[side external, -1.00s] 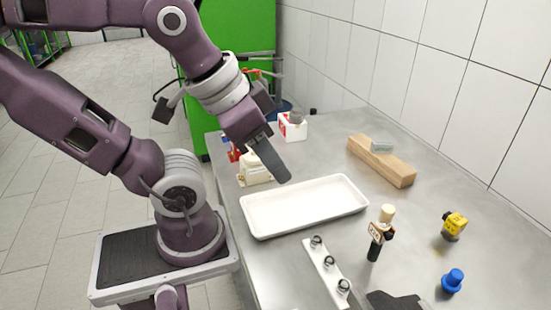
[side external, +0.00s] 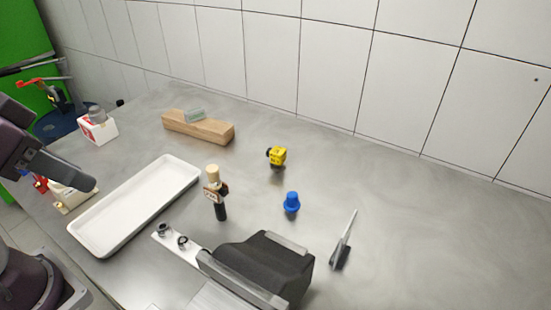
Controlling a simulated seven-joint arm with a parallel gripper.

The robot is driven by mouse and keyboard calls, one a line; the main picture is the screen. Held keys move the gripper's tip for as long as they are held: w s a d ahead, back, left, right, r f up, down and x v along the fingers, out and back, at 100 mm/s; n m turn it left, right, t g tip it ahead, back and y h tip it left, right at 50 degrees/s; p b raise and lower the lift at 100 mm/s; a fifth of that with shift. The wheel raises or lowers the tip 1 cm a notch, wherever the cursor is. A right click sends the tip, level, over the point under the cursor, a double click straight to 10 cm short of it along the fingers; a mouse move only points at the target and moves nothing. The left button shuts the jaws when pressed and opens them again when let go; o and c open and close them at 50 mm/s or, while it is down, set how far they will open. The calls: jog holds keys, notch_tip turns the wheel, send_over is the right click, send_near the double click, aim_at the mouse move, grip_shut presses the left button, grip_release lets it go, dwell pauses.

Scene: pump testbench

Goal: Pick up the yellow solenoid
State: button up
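The yellow solenoid (side external: 277,155) is a small yellow block with a dark base, standing on the grey metal table (side external: 380,240) near the middle of the side view. Nothing is around it or touching it.
A blue knob-like part (side external: 291,202) stands in front of the solenoid. A dark-handled tool (side external: 219,205), white tray (side external: 185,172), wooden block (side external: 198,127) and black device (side external: 262,262) are nearby. A tiled wall closes the back.

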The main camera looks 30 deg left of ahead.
jog(key=shift+o, duration=0.2)
jog(key=o, duration=0.6)
jog(key=shift+o, duration=0.2)
